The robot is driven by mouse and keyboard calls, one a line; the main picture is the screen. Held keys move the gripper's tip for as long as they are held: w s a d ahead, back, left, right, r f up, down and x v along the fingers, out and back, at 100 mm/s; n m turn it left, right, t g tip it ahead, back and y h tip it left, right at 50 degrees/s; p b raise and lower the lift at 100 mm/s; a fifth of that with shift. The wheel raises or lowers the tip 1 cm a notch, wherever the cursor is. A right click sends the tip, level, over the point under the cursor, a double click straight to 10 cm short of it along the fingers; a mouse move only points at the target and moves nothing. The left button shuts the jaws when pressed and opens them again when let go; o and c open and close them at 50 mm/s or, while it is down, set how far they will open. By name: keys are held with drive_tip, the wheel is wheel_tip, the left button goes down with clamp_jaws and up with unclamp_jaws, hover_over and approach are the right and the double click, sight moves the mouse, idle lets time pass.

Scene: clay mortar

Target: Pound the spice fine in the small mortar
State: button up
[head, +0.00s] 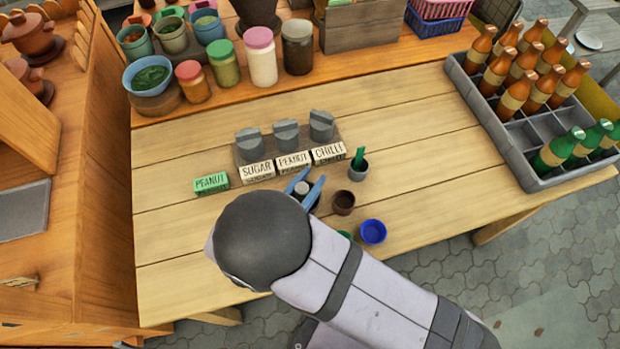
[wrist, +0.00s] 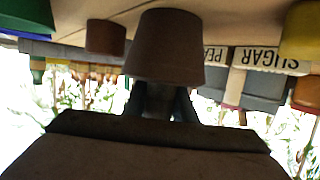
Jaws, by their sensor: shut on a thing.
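My gripper (head: 303,186) has blue fingers shut around an upright grey pestle (head: 302,187). In the wrist view, which is upside down, the pestle (wrist: 160,100) shows between the dark fingers. The small brown clay mortar (wrist: 167,45) stands in front of them there, mouth toward my gripper. Its rim hides the fingertips and the pestle's lower end; whether the pestle touches the inside is not visible. In the head view my gripper mostly covers the mortar. A smaller brown cup (head: 343,202) stands just right of it. Any spice inside the mortar is hidden.
A green PEANUT block (head: 211,183) lies left. A bottle crate (head: 510,150) is farther right. The table's left front is clear.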

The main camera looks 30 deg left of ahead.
idle(0.6)
drive_tip(key=shift+r+p, duration=0.95)
drive_tip(key=shift+r, duration=0.1)
drive_tip(key=shift+f+b, duration=0.45)
drive_tip(key=shift+f, duration=0.6)
idle(0.5)
drive_tip(key=shift+r+p, duration=0.95)
drive_tip(key=shift+r, duration=0.1)
